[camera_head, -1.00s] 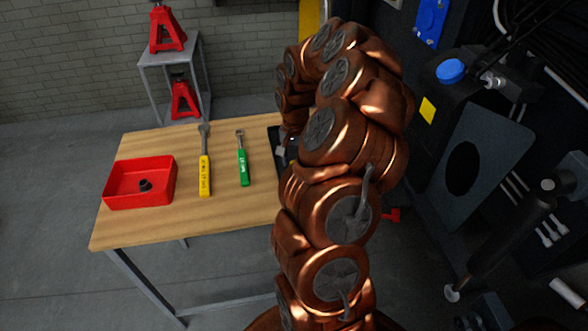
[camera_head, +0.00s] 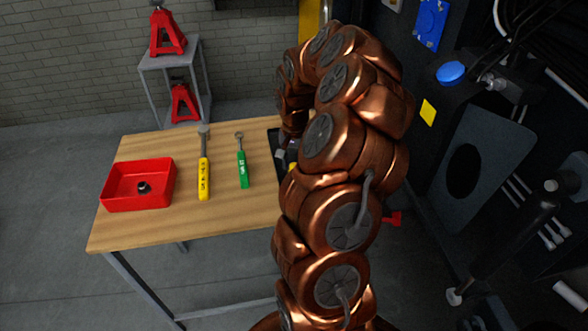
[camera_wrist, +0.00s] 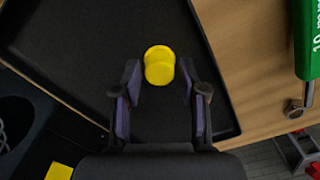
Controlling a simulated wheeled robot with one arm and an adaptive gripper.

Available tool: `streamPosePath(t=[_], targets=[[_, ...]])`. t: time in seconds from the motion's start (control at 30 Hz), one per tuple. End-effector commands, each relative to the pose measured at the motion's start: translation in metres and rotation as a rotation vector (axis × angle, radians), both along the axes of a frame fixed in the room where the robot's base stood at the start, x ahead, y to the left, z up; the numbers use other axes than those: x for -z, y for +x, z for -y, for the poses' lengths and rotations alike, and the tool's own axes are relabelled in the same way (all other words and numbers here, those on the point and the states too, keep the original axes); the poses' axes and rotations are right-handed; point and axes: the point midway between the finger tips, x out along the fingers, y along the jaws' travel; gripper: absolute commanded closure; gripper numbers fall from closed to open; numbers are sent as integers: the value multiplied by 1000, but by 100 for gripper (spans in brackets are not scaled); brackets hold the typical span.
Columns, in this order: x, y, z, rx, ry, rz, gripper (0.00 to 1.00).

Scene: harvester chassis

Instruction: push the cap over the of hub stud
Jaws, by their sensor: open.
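The yellow cap (camera_wrist: 159,66) rests on the black tray (camera_wrist: 85,30) in the wrist view. It shows as two overlapping round yellow shapes; I cannot tell whether they are one piece. My gripper (camera_wrist: 160,78) is open, one finger on each side of the cap, with a gap on both sides. I cannot tell how far above the tray the fingers are. In the head view my arm hides most of the tray (camera_head: 273,140) and the gripper. I cannot make out the hub stud in either view.
The wooden table (camera_head: 150,230) bears a red bin (camera_head: 120,203) with a small dark part (camera_head: 144,187), a yellow-handled tool (camera_head: 204,178) and a green-handled tool (camera_head: 242,168). The dark chassis (camera_head: 480,150) stands at the right. Red jacks (camera_head: 166,38) are behind.

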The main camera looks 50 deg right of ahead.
Motion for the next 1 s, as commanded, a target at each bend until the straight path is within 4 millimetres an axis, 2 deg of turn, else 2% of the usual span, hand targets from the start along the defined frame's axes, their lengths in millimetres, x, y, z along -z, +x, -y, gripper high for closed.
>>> streamPosePath(t=[0.1,0.4,0.67,1.0], targets=[[0,0,0,0,0,0,58],[0,0,0,0,0,0,89],[-7,0,1,0,-2,2,90],[-34,0,1,1,-2,1,90]])
